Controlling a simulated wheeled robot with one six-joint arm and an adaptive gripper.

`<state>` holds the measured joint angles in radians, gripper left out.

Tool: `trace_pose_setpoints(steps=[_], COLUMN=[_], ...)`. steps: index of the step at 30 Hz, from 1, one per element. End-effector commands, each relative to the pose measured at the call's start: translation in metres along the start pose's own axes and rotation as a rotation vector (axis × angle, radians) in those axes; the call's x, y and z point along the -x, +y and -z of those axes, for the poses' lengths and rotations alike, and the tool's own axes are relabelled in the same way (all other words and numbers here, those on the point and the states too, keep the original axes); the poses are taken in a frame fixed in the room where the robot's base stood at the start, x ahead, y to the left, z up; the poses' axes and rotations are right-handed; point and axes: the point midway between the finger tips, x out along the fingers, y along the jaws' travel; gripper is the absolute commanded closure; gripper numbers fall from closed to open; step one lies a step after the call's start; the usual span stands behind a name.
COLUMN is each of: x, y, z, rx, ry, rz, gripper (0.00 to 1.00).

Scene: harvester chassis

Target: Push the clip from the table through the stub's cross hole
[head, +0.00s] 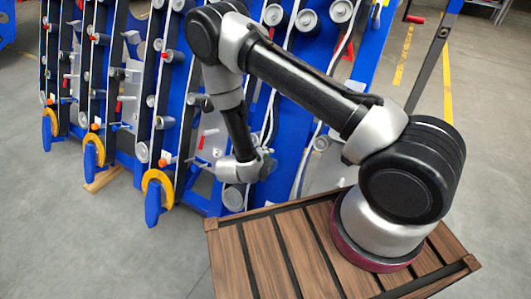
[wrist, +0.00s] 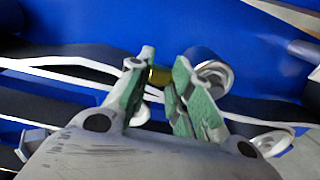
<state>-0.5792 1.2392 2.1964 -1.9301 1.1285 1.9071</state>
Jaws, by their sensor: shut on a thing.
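My gripper (wrist: 160,75) shows in the wrist view, with green pads on both fingers. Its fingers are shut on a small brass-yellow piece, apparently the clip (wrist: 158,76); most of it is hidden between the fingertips. Just beyond the right fingertip is a dark round stub with a pale grey ring (wrist: 214,72). I cannot tell whether this is the task's stub, and no cross hole can be made out. I cannot tell whether the clip touches it. In the head view my arm reaches to the chassis, and the fingers are too small to make out. No table with clips is seen.
The blue harvester chassis (head: 290,113) stands close in front of my arm, with several rollers, red pins and white hoses. Yellow-orange rings (head: 158,188) hang along its lower left edge. The grey floor (head: 60,220) at the left is clear.

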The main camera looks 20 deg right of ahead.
Motion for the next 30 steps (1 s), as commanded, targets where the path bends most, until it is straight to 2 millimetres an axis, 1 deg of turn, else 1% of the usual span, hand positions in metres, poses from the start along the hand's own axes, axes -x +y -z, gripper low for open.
trace_pose_setpoints(steps=[21, 22, 25, 26, 30], x=[0.0, 0.0, 0.0, 0.0, 0.0], y=[-0.033, -0.033, -0.033, -0.033, -0.034], z=[-0.001, -0.001, -0.001, -0.001, -0.001], rx=[0.0, 0.0, 0.0, 0.0, 0.001], ry=[0.0, 0.0, 0.0, 0.0, 0.0], rz=[0.0, 0.0, 0.001, 0.001, 0.002], gripper=[1.0, 0.77, 0.59, 0.54, 0.54])
